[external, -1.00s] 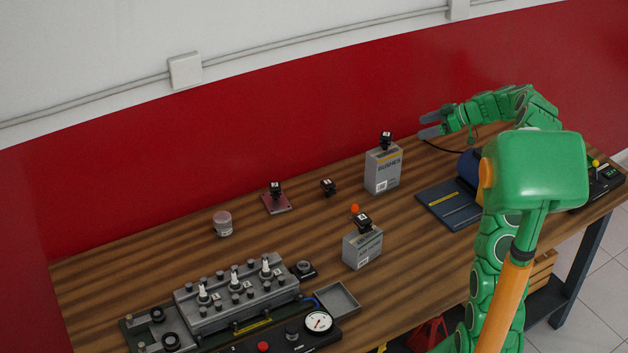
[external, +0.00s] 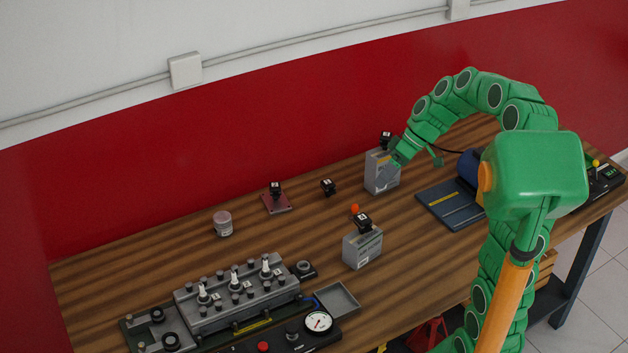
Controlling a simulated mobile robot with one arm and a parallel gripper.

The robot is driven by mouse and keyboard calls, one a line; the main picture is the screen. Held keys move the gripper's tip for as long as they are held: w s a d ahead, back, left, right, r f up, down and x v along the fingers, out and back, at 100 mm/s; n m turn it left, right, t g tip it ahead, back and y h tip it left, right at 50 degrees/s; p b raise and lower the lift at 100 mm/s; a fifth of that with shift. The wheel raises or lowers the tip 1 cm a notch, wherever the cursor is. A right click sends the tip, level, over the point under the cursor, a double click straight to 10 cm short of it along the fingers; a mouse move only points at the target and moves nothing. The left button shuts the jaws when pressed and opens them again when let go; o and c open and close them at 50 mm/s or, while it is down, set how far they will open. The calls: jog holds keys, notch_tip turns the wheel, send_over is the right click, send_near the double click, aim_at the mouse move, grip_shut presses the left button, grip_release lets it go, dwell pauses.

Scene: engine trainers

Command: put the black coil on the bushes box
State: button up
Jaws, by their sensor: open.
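The grey bushes box (external: 378,181) stands upright towards the back of the workbench. A black coil (external: 386,136) sits on its top. Similar black coils are on a small red plate (external: 288,206), on the bare wood in the middle (external: 328,187), and on a second grey box (external: 362,248) nearer the front; the coil on that box (external: 362,221) has a white mark. My gripper (external: 387,171) is open and points down in front of the bushes box, hiding part of its label. I cannot tell whether it touches the box.
An orange knob (external: 355,209) shows behind the front box. A small jar (external: 222,224) stands to the left. A grey engine block (external: 235,300), a pressure gauge (external: 318,321) and an empty tray (external: 338,297) fill the front left. A dark blue book (external: 448,204) lies right of the boxes.

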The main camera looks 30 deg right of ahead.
jog(key=s+a+f+m+g+h, duration=0.1)
jog(key=s+a+h, duration=0.1)
jog(key=s, duration=0.6)
jog(key=s+a+f+m+g+h, duration=0.1)
jog(key=s+a+m, duration=0.15)
jog(key=s, duration=0.45)
jog(key=s+d+f+m+h, duration=0.1)
jog(key=s+d+h, duration=0.1)
jog(key=s, duration=0.5)
jog(key=s+d+f+m+h, duration=0.2)
jog(key=s, duration=0.6)
jog(key=shift+g, duration=0.4)
